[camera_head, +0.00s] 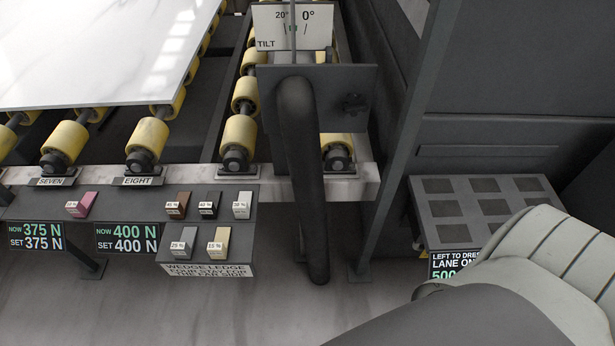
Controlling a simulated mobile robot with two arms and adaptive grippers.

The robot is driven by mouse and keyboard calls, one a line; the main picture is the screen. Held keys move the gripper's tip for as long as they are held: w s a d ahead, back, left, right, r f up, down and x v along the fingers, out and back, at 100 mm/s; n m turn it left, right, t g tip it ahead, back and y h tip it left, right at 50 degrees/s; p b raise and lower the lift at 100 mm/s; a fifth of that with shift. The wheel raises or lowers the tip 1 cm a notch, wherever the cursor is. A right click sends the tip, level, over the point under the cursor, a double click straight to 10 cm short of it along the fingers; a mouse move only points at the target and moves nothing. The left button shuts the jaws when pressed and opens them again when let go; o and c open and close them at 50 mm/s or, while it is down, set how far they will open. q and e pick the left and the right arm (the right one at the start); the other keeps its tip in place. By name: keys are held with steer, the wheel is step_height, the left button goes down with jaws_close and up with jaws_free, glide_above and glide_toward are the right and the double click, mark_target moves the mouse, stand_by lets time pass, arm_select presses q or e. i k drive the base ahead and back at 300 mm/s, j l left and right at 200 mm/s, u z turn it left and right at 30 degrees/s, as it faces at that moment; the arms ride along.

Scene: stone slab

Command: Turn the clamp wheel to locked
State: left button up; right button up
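I cannot make out a clamp wheel with certainty. A dark upright plate (353,82) stands at the end of the roller bed, with a small dark knob (354,104) on its right part. A thick dark rounded bar (303,180) hangs down in front of the plate. No locked or unlocked marking is readable there. Behind the plate, a white tilt gauge (272,24) reads 20° and 0°. Neither of my grippers shows in this view.
A pale stone slab (100,45) lies over yellow rollers (147,137) at the left. A ledge (215,270) holds several coloured wedges. Displays read 375 N (36,237) and 400 N (127,238). A dark box (480,208) stands right; a grey post (405,130) rises between.

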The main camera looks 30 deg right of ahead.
mark_target(355, 104)
steer(key=z, duration=1.35)
